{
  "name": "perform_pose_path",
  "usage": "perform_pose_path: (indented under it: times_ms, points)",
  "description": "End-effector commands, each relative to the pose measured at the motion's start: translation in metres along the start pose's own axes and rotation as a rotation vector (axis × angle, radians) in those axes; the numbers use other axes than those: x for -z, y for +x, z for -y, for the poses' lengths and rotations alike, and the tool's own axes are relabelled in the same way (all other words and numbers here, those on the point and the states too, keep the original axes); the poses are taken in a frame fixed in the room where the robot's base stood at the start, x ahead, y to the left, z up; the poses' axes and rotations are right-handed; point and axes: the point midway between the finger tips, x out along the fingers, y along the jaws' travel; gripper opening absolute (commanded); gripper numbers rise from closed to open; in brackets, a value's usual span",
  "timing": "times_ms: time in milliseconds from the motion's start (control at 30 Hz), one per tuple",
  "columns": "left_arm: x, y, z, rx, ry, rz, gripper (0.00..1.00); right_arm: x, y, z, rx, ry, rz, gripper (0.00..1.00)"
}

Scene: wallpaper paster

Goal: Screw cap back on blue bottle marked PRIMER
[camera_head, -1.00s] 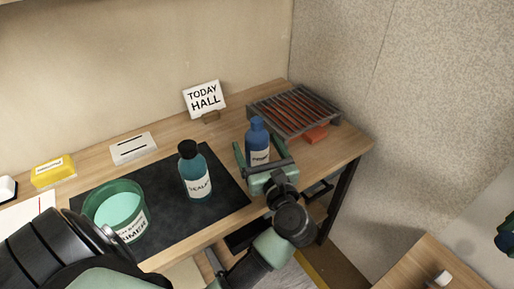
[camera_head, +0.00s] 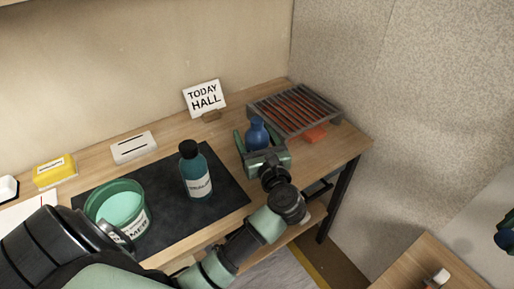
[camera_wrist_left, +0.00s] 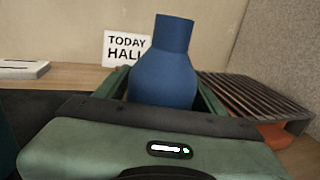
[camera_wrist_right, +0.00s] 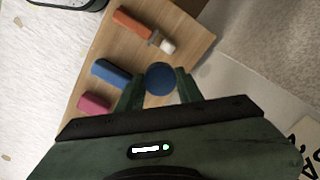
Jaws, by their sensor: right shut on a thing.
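The blue bottle (camera_head: 257,133) stands upright near the right end of the desk. It also shows in the left wrist view (camera_wrist_left: 165,75), where its narrow blue top is clear of the fingers; its label is hidden now. My left gripper (camera_head: 261,141) is open around the bottle, one finger on each side with small gaps. My right gripper (camera_wrist_right: 160,82) is shut on a round blue cap (camera_wrist_right: 160,78), held above a second wooden surface. In the head view only a piece of my right gripper (camera_head: 506,236) shows at the right edge.
A teal bottle with a black cap (camera_head: 195,175) and an open tub (camera_head: 120,208) stand on a dark mat (camera_head: 225,190). A grille (camera_head: 295,108) is behind the blue bottle. A sign (camera_head: 204,97) stands at the back. Coloured blocks, including a blue one (camera_wrist_right: 110,73), lie below my right gripper.

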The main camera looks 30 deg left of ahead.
Motion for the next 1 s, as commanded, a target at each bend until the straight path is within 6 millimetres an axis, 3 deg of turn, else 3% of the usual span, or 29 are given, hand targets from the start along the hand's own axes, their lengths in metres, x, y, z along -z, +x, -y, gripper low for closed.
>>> perform_pose_path:
  times_ms: [33, 167, 467, 633, 767, 1000]
  points:
    - [0.000, 0.000, 0.000, 0.000, 0.000, 0.000, 0.51, 0.000, 0.000, 0.000, 0.000, 0.000, 0.000, 0.00]
    - [0.000, 0.000, 0.000, 0.000, 0.000, 0.000, 0.16, 0.000, 0.000, 0.000, 0.000, 0.000, 0.000, 0.00]
    - [-0.002, 0.000, 0.000, 0.000, -0.001, 0.000, 0.16, 0.000, -0.001, 0.000, 0.000, 0.000, 0.000, 0.00]
    - [-0.016, 0.000, 0.000, 0.000, -0.003, 0.000, 0.16, 0.000, -0.002, 0.000, 0.000, 0.000, 0.000, 0.00]
    - [-0.040, 0.000, 0.000, 0.000, -0.007, 0.000, 0.16, 0.000, -0.005, 0.000, 0.000, 0.000, 0.000, 0.00]
    - [-0.109, 0.000, 0.001, 0.000, -0.011, 0.001, 0.16, 0.000, -0.014, 0.000, 0.000, 0.000, 0.000, 0.00]
